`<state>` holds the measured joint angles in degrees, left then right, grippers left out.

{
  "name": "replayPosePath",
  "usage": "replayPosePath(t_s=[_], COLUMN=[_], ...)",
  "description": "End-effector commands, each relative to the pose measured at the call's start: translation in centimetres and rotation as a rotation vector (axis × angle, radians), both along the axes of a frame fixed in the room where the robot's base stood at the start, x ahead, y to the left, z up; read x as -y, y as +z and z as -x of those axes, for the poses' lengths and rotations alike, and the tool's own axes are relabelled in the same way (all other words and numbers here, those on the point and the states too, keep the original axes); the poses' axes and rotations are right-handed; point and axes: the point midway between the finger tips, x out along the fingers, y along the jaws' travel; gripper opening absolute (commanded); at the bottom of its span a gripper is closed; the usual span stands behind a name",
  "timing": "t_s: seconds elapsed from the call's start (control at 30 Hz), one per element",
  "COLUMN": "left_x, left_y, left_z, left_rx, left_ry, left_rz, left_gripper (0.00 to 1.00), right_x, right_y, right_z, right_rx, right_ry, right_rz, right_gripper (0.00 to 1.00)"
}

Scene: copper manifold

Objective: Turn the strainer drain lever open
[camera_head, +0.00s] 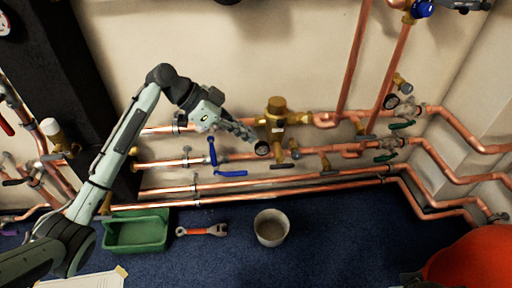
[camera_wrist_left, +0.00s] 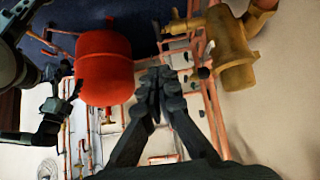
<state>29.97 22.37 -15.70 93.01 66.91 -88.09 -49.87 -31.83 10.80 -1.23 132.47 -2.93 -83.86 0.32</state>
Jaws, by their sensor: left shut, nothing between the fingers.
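My left gripper (camera_head: 246,134) is shut and empty. It is in front of the pipes, just left of the brass strainer-like body (camera_head: 277,113) and above a round gauge (camera_head: 262,148). Its closed fingers (camera_wrist_left: 153,82) also show in the left wrist view, with the brass body (camera_wrist_left: 232,50) to their right. A small brass valve (camera_head: 295,149) hangs below the body. A dark lever (camera_head: 282,166) lies roughly level under it; I take this for the drain lever. The fingers look apart from it. Dark parts beside the red vessel in the left wrist view may be my right gripper (camera_wrist_left: 62,108); its fingers are unclear.
Blue levers (camera_head: 230,173) sit on the pipes left of the body. A grey bucket (camera_head: 271,228) stands on the blue floor below. A green tray (camera_head: 137,231) and an orange-handled wrench (camera_head: 203,231) lie left. A red vessel (camera_head: 474,262) fills the lower right.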

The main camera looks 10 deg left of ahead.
Motion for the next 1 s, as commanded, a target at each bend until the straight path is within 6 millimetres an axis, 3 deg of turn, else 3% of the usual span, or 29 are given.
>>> replayPosePath(t_s=[0.43,0.7,1.0], left_x=[6.4,6.0,6.0], left_y=[-6.6,-9.9,-10.3], left_z=[-1.6,-1.6,-1.6], left_rx=[-0.004,-0.003,-0.001], left_ry=[0.004,0.006,0.006], left_rz=[0.003,0.000,0.000], left_gripper=[0.00,0.00,0.00], right_x=[0.0,0.0,0.0], right_y=[0.7,1.2,1.5], right_z=[0.2,0.2,0.5], right_rx=[0.005,0.009,0.007], right_ry=[-0.001,-0.001,-0.002], right_rz=[0.004,0.007,0.008], right_gripper=[0.81,0.81,0.81])
